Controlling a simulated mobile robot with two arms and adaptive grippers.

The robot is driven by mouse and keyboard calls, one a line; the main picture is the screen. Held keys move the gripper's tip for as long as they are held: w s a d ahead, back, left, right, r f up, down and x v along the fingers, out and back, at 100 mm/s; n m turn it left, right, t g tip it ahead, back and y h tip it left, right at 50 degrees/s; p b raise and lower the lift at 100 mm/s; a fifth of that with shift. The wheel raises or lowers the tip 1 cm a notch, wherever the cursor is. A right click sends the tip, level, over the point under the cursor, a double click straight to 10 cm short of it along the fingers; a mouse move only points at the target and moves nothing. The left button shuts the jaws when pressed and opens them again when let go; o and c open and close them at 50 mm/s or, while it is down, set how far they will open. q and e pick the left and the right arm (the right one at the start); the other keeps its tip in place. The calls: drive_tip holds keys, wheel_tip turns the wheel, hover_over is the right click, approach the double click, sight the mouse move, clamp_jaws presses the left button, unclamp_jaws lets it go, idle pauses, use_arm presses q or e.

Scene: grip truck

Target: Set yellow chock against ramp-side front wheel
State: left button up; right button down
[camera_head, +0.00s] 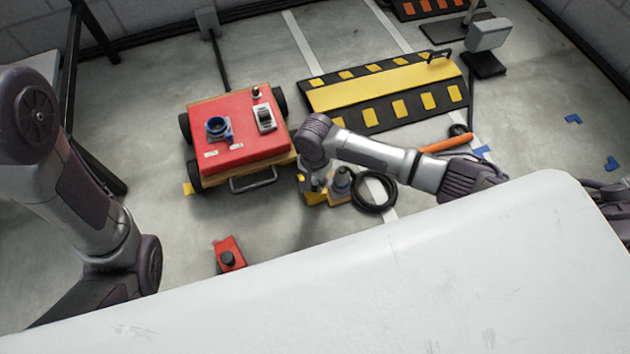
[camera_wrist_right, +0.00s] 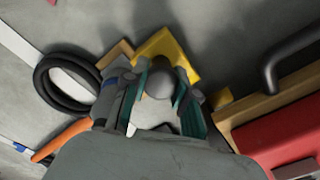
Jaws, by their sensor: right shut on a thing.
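The yellow chock (camera_head: 312,196) is on or just above the floor by the near right corner of the red truck (camera_head: 255,145). My right gripper (camera_head: 314,182) is over it; in the right wrist view, its fingers (camera_wrist_right: 158,98) are shut on the chock's grey round knob, with the yellow body (camera_wrist_right: 172,45) beyond. The truck's edge and dark handle (camera_wrist_right: 290,55) are close to the right there. My right arm covers the truck's ramp-side near corner, so the wheel there is hidden. The black and yellow ramp (camera_head: 390,88) lies right of the truck. My left gripper is out of view.
A tan-based item with a grey top (camera_head: 343,182) and a black coil (camera_head: 373,192) sit right beside the right gripper. An orange bar (camera_head: 447,143) lies beyond. A red block with a black knob (camera_head: 229,256) is on open floor nearer me. A white surface (camera_head: 400,290) fills the foreground.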

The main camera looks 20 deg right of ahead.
drive_tip(key=shift+w, duration=0.5)
drive_tip(key=shift+w+a, duration=0.1)
drive_tip(key=shift+w, duration=1.45)
drive_tip(key=shift+p, duration=0.45)
drive_tip(key=shift+f, duration=0.15)
drive_tip(key=c, duration=0.8)
unclamp_jaws()
drive_tip(key=shift+c, duration=0.2)
wheel_tip(320, 180, up, 12)
